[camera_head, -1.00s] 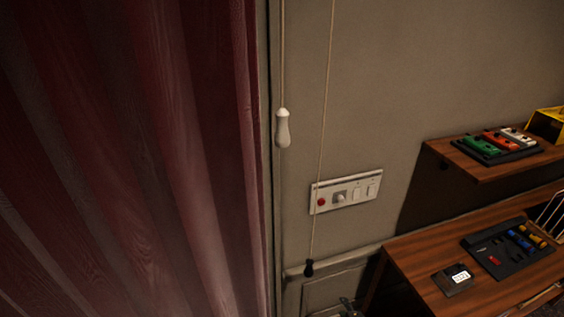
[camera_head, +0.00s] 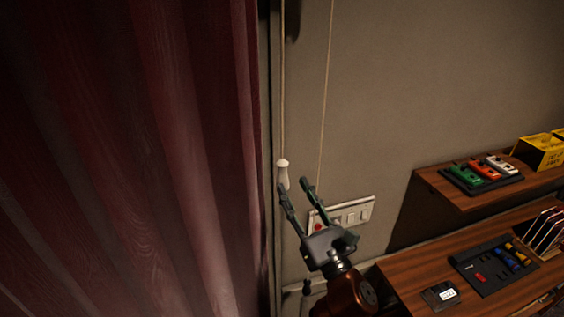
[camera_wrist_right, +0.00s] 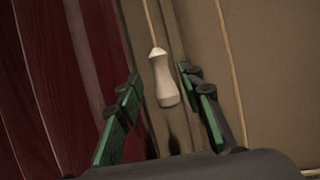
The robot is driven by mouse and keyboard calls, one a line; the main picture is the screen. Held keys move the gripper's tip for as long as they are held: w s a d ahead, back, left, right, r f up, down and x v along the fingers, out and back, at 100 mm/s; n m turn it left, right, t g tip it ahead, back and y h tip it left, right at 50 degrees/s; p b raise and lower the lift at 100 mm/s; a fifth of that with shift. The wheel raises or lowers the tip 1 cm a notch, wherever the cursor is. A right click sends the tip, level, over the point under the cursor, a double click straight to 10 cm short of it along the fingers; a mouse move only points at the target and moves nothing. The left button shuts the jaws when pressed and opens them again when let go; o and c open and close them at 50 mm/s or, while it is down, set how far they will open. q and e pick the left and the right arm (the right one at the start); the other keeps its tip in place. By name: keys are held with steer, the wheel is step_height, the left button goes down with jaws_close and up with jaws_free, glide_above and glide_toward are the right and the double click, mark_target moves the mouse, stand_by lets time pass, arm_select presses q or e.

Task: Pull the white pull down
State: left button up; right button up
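The white pull (camera_head: 283,172) hangs on a cord beside the curtain's right edge in the head view. In the right wrist view the white pull (camera_wrist_right: 162,80) hangs slightly tilted, between and beyond the green-padded fingers. My right gripper (camera_head: 294,184) is open, with its fingertips near the pull's lower part in the head view. In the right wrist view my right gripper (camera_wrist_right: 160,75) has clear gaps on both sides of the pull, and no contact shows. My left gripper is not in view.
A dark red curtain (camera_head: 150,160) fills the left side. A second cord (camera_head: 326,100) hangs to the right. A switch panel (camera_head: 357,215) is on the wall behind my gripper. A shelf (camera_head: 430,178) and a wooden desk (camera_head: 405,268) with small devices stand at the right.

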mark_target(284, 171)
steer(key=p+x, duration=0.2)
steer(key=x, duration=0.5)
steer(key=shift+w+a+r, duration=0.1)
steer(key=shift+w+a, duration=0.05)
steer(key=shift+w, duration=0.05)
steer(key=shift+c, duration=0.4)
jaws_close()
